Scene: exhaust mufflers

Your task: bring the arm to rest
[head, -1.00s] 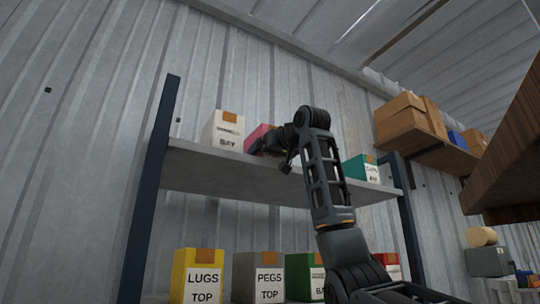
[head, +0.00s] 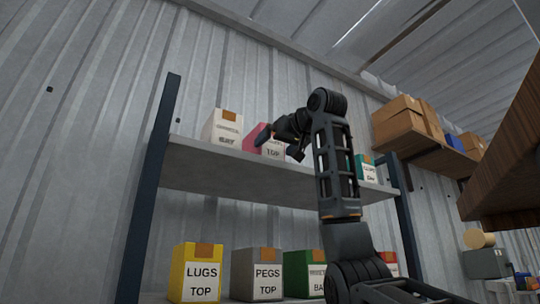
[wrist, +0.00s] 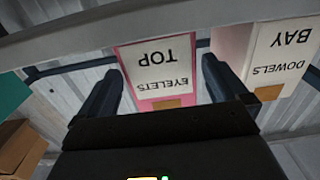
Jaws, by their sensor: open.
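My arm (head: 335,165) rises in front of the shelving, and my gripper (head: 278,140) hangs in front of the upper shelf. The gripper is open and empty. In the wrist view, whose picture is upside down, its two dark fingers (wrist: 160,68) stand apart on either side of the pink box's image. The pink box (head: 271,150), labelled EYELETS TOP, stands on the upper shelf. It also shows in the wrist view (wrist: 162,72), with clear space around it between the fingers. The gripper and arm hide part of this box in the head view.
A white DOWELS BAY box (head: 222,128) and a teal box (head: 365,168) share the upper shelf (head: 230,170). Several boxes, including yellow LUGS TOP (head: 196,272) and grey PEGS TOP (head: 257,273), stand below. A wooden surface (head: 510,160) juts in at right.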

